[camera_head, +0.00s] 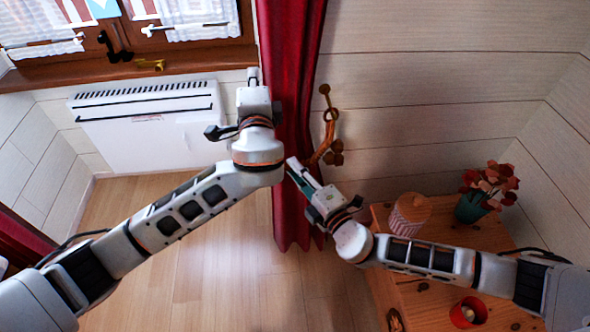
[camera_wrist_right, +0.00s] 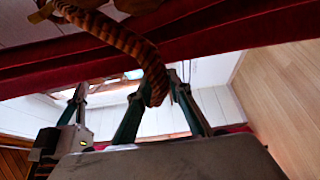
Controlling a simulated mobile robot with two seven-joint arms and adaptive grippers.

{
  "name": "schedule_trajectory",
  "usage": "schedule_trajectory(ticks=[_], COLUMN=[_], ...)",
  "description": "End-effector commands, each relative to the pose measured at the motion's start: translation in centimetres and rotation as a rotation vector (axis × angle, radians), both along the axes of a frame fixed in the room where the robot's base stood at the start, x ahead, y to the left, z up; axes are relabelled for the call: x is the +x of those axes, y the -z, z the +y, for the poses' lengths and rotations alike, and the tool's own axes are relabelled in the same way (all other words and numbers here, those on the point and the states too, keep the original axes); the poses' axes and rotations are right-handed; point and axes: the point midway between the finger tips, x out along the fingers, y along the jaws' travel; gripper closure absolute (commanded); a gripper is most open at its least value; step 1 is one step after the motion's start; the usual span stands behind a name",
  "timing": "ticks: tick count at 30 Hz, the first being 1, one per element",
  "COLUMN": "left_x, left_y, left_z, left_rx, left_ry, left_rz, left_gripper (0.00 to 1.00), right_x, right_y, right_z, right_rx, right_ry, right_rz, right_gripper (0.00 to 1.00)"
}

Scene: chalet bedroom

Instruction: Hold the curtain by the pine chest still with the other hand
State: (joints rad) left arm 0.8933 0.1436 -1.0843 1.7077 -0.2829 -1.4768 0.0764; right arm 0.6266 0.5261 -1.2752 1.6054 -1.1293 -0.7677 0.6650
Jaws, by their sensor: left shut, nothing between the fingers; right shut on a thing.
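The red curtain (camera_head: 291,60) hangs from the top of the head view to near the floor, beside the pine chest (camera_head: 450,212). My left gripper (camera_head: 253,75) is shut and empty at the curtain's left edge; whether it touches the cloth I cannot tell. My right gripper (camera_head: 293,165) is in front of the curtain, lower down. In the right wrist view it is shut on an orange-brown braided tieback rope (camera_wrist_right: 120,38), with the red cloth behind. The rope (camera_head: 329,132) hangs by the wall hook (camera_head: 325,90), right of the curtain. My grippers hide part of the cloth.
On the chest stand a striped jar (camera_head: 410,215), a potted plant (camera_head: 472,206) and a red cup (camera_head: 468,312), close to my right arm. A white radiator (camera_head: 145,130) is under the window sill at left. The wooden floor (camera_head: 230,270) is clear.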

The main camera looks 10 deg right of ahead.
Motion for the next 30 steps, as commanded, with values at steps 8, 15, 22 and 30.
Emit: schedule_trajectory(ticks=[8,15,22,30], left_x=[-0.5,-0.5,-0.5,-0.5], left_y=[-0.1,-0.1,-0.1,-0.1], left_z=[-1.5,-1.5,-1.5,-1.5], left_rx=[-0.015,-0.015,-0.015,-0.015], left_ry=[0.034,0.034,0.034,0.034], left_rz=[0.004,0.004,0.004,0.004], left_gripper=[1.0,1.0,1.0,1.0], right_x=[0.0,0.0,-1.9,-6.9], right_y=[-0.1,0.0,0.2,0.1], right_z=[0.0,0.0,-0.9,-3.3], right_rx=[0.0,0.0,-0.001,-0.003], right_ry=[0.0,0.0,0.0,0.0], right_rz=[-0.001,0.001,0.004,0.003], right_gripper=[0.61,0.61,0.61,0.61])
